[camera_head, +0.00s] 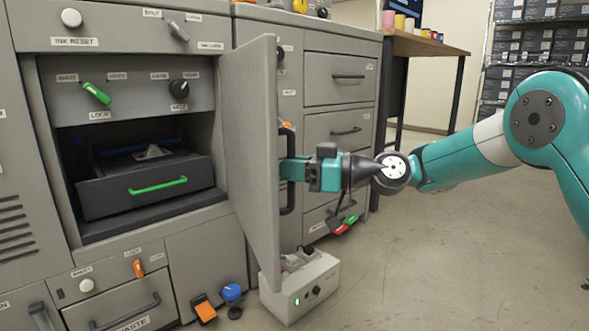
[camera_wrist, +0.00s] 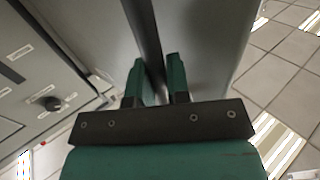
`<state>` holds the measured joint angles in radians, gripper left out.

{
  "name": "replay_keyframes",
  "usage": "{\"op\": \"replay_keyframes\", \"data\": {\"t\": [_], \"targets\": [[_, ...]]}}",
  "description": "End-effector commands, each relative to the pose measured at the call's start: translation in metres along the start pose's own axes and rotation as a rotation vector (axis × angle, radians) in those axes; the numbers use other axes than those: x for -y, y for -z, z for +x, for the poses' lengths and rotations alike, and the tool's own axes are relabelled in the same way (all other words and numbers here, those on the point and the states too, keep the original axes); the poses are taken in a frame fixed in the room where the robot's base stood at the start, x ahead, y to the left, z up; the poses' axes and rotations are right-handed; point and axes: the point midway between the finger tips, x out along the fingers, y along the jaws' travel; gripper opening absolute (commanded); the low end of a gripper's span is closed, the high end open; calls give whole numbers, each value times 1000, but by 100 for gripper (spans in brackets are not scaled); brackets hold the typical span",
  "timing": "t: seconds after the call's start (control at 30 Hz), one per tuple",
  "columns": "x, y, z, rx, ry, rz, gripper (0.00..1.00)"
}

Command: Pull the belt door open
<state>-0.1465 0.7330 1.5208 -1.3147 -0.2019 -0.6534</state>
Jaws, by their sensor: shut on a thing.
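The grey belt door (camera_head: 252,130) stands swung well out from the machine, nearly edge-on in the head view. Its black handle (camera_head: 289,204) is on the door's right side. My gripper (camera_head: 285,168) is shut on this handle at about mid-height, coming from the right. In the wrist view, the dark handle bar (camera_wrist: 146,35) runs between my two teal fingers (camera_wrist: 157,82), with the grey door panel (camera_wrist: 200,40) behind it. The door's opening (camera_head: 65,150) is uncovered and shows a dark tray (camera_head: 120,190) with a green handle.
A grey box (camera_head: 300,287) with a green light stands on the floor below the door. An orange item (camera_head: 204,307) and a blue knob (camera_head: 232,292) lie near it. A drawer cabinet (camera_head: 340,78) stands right behind the door. Open floor (camera_head: 450,260) lies at right.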

Motion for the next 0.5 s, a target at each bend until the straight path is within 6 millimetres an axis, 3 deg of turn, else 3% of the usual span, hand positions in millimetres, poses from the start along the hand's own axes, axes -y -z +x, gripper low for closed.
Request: {"op": "replay_keyframes", "data": {"t": [0.43, 0.47, 0.5], "targets": [[-5, 2, 1, -4, -9, -3, 0], [-5, 2, 1, -4, -9, -3, 21], [-5, 2, 1, -3, -9, -3, 31]]}}
